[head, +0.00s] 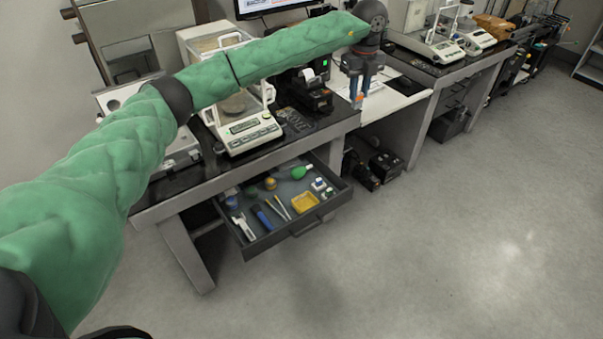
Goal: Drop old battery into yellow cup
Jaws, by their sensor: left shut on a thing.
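My left arm, in a green sleeve, reaches from the left across the table to its gripper (359,92). The gripper points down beside the printer, over the white surface to its right. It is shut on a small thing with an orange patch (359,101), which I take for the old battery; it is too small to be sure. A small round yellow thing (270,183) in the open drawer may be the yellow cup, but I cannot tell. My right gripper is not in view.
The open drawer (330,209) sticks out with a yellow square tray (304,202), a green bulb (302,172) and several small tools. A balance (252,131) and a black printer (311,95) stand on the table. The floor (430,240) at right is clear.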

